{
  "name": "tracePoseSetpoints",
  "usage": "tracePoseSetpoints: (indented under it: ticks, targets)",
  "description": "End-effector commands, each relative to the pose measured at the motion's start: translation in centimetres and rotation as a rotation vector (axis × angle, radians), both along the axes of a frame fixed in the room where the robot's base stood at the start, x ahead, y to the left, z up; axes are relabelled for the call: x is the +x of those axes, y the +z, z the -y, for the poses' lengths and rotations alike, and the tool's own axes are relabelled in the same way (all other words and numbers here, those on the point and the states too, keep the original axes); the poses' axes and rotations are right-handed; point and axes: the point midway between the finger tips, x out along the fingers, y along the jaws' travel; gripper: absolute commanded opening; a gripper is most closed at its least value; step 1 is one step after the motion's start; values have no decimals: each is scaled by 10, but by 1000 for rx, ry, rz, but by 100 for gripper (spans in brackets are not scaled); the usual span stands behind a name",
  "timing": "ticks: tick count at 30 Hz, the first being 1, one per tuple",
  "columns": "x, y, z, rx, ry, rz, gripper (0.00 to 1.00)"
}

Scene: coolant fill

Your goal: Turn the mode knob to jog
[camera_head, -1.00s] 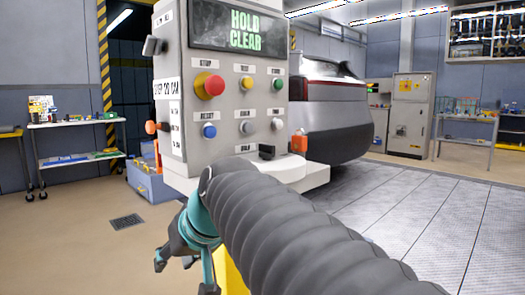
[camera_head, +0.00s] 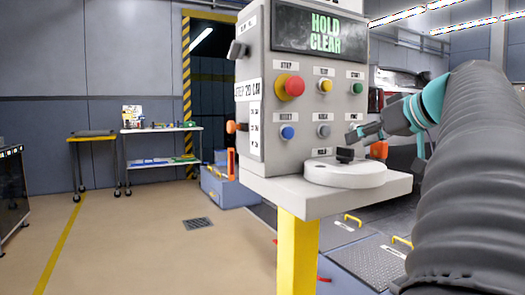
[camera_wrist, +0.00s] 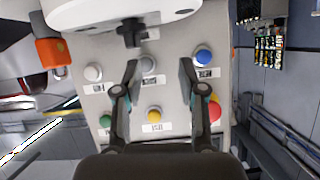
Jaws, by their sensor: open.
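The grey control panel (camera_head: 310,100) stands in the middle of the head view, with a HOLD CLEAR screen. A grey round knob (camera_head: 323,131) sits in its lower button row. It also shows in the wrist view (camera_wrist: 147,65), between my finger outlines. I cannot tell for sure which is the mode knob; the labels are too small. My gripper (camera_head: 356,134) is open and empty in front of the panel's lower right. Its fingers (camera_wrist: 158,72) point at the panel.
A red button (camera_head: 290,87), a yellow one (camera_head: 325,86), a green one (camera_head: 358,88) and a blue one (camera_head: 287,132) surround the knob. An orange piece (camera_head: 379,149) is beside the base. A yellow post (camera_head: 297,250) stands below.

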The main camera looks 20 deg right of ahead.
Motion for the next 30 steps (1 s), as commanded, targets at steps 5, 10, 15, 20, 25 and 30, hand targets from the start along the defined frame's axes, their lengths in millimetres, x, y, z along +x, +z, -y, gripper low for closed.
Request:
tracePoseSetpoints:
  ticks: [5,10,15,20,25,30]
  targets:
    - [-31,12,34,-74,-2,36,41]
    - [-39,16,43,-104,4,48,41]
    - [-24,9,41,-104,8,50,41]
    - [3,-2,39,-103,9,49,41]
    - [32,-14,36,-102,8,49,41]
    - [59,-25,34,-103,7,49,41]
